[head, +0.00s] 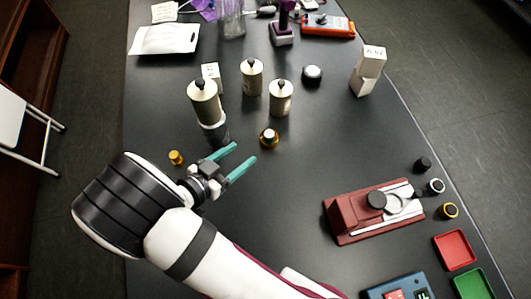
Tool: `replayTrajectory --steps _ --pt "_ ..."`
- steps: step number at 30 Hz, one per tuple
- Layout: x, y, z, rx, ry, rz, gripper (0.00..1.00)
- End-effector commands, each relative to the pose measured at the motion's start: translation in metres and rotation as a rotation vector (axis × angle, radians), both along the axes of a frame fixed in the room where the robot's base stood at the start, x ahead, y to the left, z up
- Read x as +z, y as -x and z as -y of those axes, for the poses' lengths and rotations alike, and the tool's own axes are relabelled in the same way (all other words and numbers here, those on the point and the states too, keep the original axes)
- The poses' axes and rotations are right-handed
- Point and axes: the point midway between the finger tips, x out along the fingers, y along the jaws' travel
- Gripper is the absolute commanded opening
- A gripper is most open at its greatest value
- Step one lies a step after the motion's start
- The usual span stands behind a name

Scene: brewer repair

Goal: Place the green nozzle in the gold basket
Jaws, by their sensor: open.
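My gripper (245,152) has two teal fingers spread apart, with nothing visible between them. It points up and right toward a small gold-coloured round piece with a pale top (268,138), which stands just beyond the fingertips, apart from them. A black ring with a gold inside (448,211) lies at the right edge of the table. I cannot tell which of these gold pieces is the gold basket. I cannot make out a green nozzle.
A small gold cylinder (176,157) stands left of my gripper. Several cream canisters (251,78) stand behind it. A dark red device (365,215), a red tray (453,250) and a green tray (470,284) are at right.

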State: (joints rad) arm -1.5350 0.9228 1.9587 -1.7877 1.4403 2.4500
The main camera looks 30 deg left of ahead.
Motion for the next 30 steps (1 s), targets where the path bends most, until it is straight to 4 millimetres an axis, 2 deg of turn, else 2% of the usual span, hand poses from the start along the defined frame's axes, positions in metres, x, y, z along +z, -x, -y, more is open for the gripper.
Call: replayTrajectory --steps 2,4,5,8,9,11,12,13,15,18,20,24,30 --pt "0.001 -0.001 0.001 -0.006 0.003 -0.001 0.63" --pt "0.011 -0.012 0.016 -0.061 0.031 -0.02 0.63" --pt "0.019 -0.021 0.03 -0.109 0.054 -0.04 0.63" --pt "0.061 -0.054 0.115 -0.362 0.175 -0.21 0.63" --pt "0.079 -0.057 0.162 -0.48 0.217 -0.339 0.63" --pt "0.101 -0.043 0.23 -0.617 0.231 -0.583 0.63" --pt "0.112 -0.024 0.267 -0.666 0.198 -0.755 0.63" --pt "0.119 -0.007 0.287 -0.679 0.149 -0.879 0.63" --pt "0.13 0.035 0.314 -0.635 -0.022 -1.107 0.63" --pt "0.14 0.074 0.315 -0.466 -0.282 -1.232 0.63" --pt "0.144 0.085 0.308 -0.367 -0.39 -1.227 0.63" --pt "0.15 0.091 0.298 -0.242 -0.495 -1.178 0.63" --pt "0.15 0.091 0.296 -0.226 -0.498 -1.176 0.63"
